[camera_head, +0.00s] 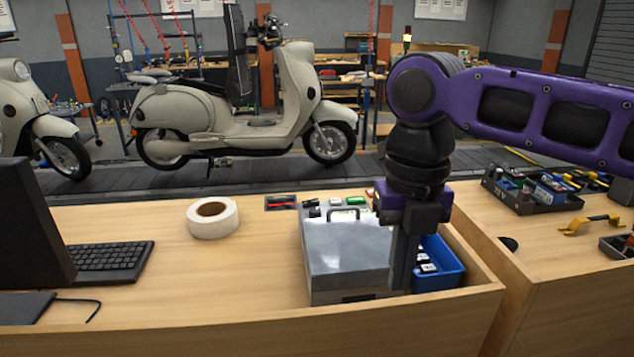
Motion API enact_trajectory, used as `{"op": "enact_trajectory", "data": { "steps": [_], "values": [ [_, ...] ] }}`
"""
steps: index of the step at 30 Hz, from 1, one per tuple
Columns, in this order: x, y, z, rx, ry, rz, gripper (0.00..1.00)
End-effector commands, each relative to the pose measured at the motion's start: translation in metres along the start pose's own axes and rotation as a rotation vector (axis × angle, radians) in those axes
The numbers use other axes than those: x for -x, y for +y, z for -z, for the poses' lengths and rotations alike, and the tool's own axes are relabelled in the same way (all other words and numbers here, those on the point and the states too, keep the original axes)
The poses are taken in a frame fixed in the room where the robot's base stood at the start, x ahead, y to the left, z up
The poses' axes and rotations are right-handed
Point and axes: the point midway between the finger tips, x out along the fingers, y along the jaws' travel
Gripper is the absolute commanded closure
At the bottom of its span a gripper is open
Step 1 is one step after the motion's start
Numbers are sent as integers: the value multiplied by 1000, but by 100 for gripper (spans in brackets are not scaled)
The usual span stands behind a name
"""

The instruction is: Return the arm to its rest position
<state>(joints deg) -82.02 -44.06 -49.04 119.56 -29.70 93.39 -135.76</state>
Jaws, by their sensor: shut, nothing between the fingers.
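My purple and black arm (545,110) reaches in from the right edge in the head view. It bends at a dark joint and hangs down over the wooden bench (150,225). My gripper (402,285) points straight down, with its fingers shut and nothing held. The fingers are between a grey metal box (347,260) on the left and a blue bin (445,268) on the right. They cover part of the bin. Whether the fingertips touch the box or the bin cannot be told.
A tape roll (213,218), keyboard (112,262) and dark monitor (28,225) are on the bench at left. A second bench at right holds a tool tray (530,195) and a yellow tool (590,224). A cream scooter (240,115) stands on the slat conveyor (120,182) behind.

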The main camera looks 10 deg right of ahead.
Motion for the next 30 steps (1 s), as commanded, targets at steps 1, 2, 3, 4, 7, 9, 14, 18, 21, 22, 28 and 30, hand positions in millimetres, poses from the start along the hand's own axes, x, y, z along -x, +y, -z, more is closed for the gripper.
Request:
{"op": "enact_trajectory", "data": {
  "steps": [1,2,3,4,7,9,14,18,21,22,28,30],
  "values": [
    [0,-1,2,-43,-7,-7,100],
    [1,-2,4,-81,-13,-13,100],
    [1,-2,6,-143,-24,-26,100],
    [2,-2,8,-198,-32,-37,100],
    [4,-1,16,-417,-62,-82,100],
    [4,1,21,-579,-81,-117,100],
    [5,6,31,-950,-111,-200,100],
    [4,11,36,-1275,-125,-276,100],
    [1,14,38,-1508,-128,-334,100],
    [1,15,39,-1578,-129,-353,100],
    [-7,20,38,-2045,-114,-479,100],
    [-11,20,37,-2207,-103,-528,100]
  ]
}}
